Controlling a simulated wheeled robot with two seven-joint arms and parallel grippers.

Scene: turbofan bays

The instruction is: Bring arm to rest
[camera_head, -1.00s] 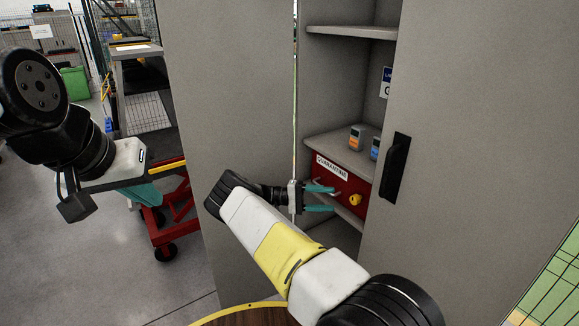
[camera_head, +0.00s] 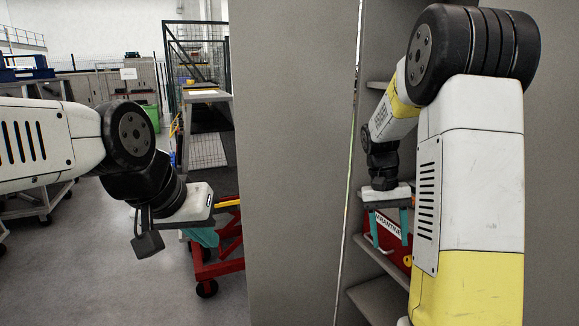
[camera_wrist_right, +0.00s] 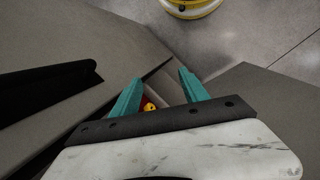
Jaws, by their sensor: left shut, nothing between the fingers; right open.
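My right arm reaches down the right side of the head view. Its gripper (camera_head: 390,226) points downward with teal fingers apart and empty, in front of the open part of a grey cabinet. In the right wrist view the open fingers (camera_wrist_right: 161,84) have a gap between them, with a small yellow knob (camera_wrist_right: 149,107) visible beyond. My left gripper (camera_head: 203,237) is at the left, with its teal fingers together, away from the cabinet. Its fingertips are partly hidden.
A red box (camera_head: 397,247) with a partly hidden label sits in the cabinet, behind the right gripper. The grey cabinet panel (camera_head: 290,160) stands between the arms. A red cart (camera_head: 228,262) is beside the left gripper. A black handle (camera_wrist_right: 45,92) shows in the wrist view.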

